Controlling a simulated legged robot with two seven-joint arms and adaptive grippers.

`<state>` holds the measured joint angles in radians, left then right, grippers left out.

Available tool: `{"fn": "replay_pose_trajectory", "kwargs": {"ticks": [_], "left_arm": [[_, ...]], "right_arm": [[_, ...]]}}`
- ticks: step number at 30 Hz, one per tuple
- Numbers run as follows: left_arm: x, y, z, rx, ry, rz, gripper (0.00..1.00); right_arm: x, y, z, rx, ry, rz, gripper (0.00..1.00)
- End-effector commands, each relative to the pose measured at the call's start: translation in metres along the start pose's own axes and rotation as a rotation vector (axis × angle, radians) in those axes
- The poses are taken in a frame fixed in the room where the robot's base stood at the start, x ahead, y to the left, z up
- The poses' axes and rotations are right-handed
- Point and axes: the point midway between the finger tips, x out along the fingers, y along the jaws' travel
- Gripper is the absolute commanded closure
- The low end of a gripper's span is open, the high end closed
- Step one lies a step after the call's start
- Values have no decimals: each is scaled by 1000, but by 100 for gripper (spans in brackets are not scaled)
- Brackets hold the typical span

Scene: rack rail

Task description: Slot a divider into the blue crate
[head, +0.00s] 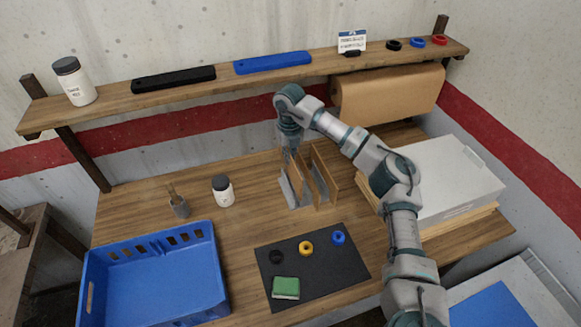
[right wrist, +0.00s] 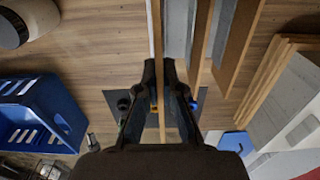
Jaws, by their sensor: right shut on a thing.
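The blue crate (head: 152,280) sits at the front left of the bench, and its inside looks empty. It also shows at the left of the right wrist view (right wrist: 62,112). A wooden rack (head: 322,178) with upright brown boards and grey panels stands at mid-bench. My right gripper (head: 291,150) is at the rack's left side, pointing down. In the right wrist view its fingers (right wrist: 161,72) are closed on a thin upright divider (right wrist: 158,28). The divider's lower part is hard to make out. My left gripper is not in view.
A dark mat (head: 325,275) holds several small rings and a green sponge (head: 286,288). A white jar (head: 223,191) and a small brown holder (head: 179,206) stand left of the rack. A grey box (head: 445,180) is right. A loaded shelf (head: 225,94) runs above the bench.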

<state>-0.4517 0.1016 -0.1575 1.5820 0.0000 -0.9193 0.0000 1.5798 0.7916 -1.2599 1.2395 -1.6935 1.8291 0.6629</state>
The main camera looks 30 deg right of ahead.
Motion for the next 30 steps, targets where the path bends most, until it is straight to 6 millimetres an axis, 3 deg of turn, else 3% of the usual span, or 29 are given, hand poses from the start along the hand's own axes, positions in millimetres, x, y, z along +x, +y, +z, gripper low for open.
{"fn": "replay_pose_trajectory", "kwargs": {"ticks": [13, 21, 30], "left_arm": [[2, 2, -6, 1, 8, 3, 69], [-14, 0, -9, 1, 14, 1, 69], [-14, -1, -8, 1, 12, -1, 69]], "right_arm": [[-10, -2, 0, 0, 2, 1, 100], [-23, 0, 0, 0, 0, 0, 100], [-20, -1, 0, -2, 2, 0, 100]]}}
